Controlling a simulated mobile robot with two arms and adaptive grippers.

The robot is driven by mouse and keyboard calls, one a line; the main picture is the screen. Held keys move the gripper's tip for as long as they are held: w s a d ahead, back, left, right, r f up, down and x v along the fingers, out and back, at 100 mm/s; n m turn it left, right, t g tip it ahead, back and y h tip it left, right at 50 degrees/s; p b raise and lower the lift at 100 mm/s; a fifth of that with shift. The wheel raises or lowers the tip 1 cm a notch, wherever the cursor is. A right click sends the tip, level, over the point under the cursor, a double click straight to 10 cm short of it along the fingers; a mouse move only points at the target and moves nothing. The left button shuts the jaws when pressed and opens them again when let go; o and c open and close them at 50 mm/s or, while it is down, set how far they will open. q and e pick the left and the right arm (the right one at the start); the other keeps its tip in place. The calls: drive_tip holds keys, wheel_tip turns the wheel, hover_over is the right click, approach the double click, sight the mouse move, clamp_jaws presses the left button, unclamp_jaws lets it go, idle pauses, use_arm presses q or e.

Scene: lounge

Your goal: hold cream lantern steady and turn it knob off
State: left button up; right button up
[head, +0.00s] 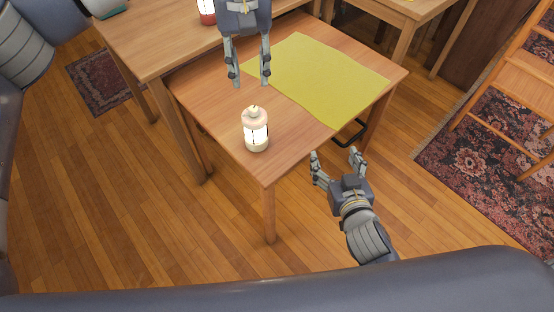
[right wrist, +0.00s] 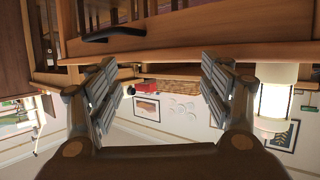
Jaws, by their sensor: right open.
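The cream lantern (head: 256,142) stands upright near the front corner of the wooden table, its glass glowing. It also shows upside down at the right of the right wrist view (right wrist: 277,103). A small dark detail is at its top; I cannot tell whether it is the knob. My left gripper (head: 249,80) hangs above the table behind the lantern, open and empty, fingers pointing down, apart from the lantern. My right gripper (head: 337,156) is open and empty, off the table's front right edge and to the right of the lantern.
A yellow mat (head: 315,75) covers much of the table (head: 205,92). A red-based lit lantern (head: 207,14) stands on a second wooden table (head: 150,45) behind left. A black handle-like bar (head: 350,134) juts below the table's right edge. A wooden ladder-like piece (head: 520,80) stands right.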

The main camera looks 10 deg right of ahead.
drive_tip(key=a+r+n+t+y, duration=0.1)
drive_tip(key=a+r+t+y, duration=0.15)
drive_tip(key=a+r, duration=0.2)
drive_tip(key=n+y, duration=0.3)
drive_tip(key=y, duration=0.2)
approach(256, 131)
drive_tip(key=shift+h, duration=0.25)
drive_tip(key=w+f, duration=0.2)
drive_tip(key=f, duration=0.1)
drive_tip(key=shift+w+d+f, duration=0.1)
drive_tip(key=shift+w+f, duration=0.1)
drive_tip(key=shift+f, duration=0.1)
drive_tip(key=shift+w, duration=0.15)
drive_tip(key=x, duration=1)
drive_tip(key=shift+w+a, duration=0.15)
drive_tip(key=shift+a, duration=0.1)
